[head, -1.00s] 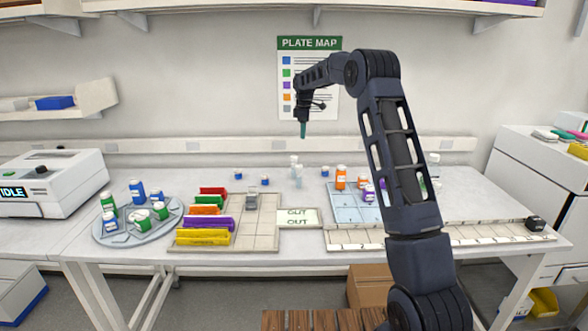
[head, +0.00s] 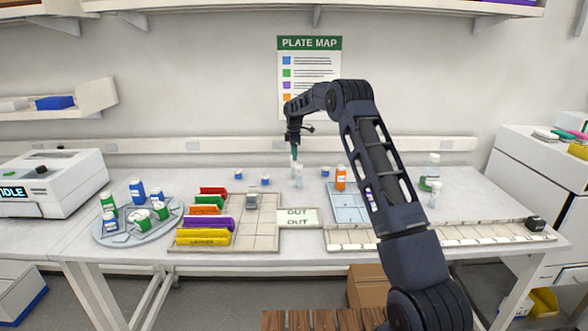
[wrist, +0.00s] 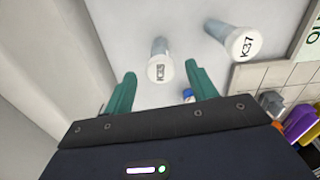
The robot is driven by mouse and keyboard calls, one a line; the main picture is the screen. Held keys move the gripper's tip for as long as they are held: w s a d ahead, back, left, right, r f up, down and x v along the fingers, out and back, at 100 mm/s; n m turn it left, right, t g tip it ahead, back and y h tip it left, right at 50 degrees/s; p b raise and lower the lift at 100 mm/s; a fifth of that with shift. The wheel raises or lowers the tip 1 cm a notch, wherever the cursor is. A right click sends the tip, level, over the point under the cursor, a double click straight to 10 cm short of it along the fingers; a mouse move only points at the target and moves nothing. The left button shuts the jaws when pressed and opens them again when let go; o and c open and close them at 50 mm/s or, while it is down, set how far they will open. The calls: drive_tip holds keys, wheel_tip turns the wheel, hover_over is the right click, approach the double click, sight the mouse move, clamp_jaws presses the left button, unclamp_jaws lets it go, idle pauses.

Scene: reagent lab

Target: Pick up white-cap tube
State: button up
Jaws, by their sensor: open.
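Two white-cap tubes stand close together at the back middle of the bench, small in the head view (head: 299,174). In the wrist view one white-cap tube (wrist: 160,70), its label hard to read, perhaps K35, shows between my fingertips. The other white-cap tube (wrist: 242,43), marked K37, stands to the right, outside the fingers. My gripper (head: 294,152) points down just above the tubes, with its green fingers apart and nothing held; it also shows in the wrist view (wrist: 160,69). The lower tube bodies are partly hidden by their caps in the wrist view.
Small blue-capped vials (head: 265,180) stand nearby on both sides. A rack with colored bars (head: 205,238) and a round tray of bottles (head: 110,238) lie left. The wall is close behind.

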drive_tip(key=shift+f, duration=2.55)
drive_tip(key=shift+a, duration=0.1)
drive_tip(key=c, duration=1)
drive_tip(key=shift+c, duration=0.2)
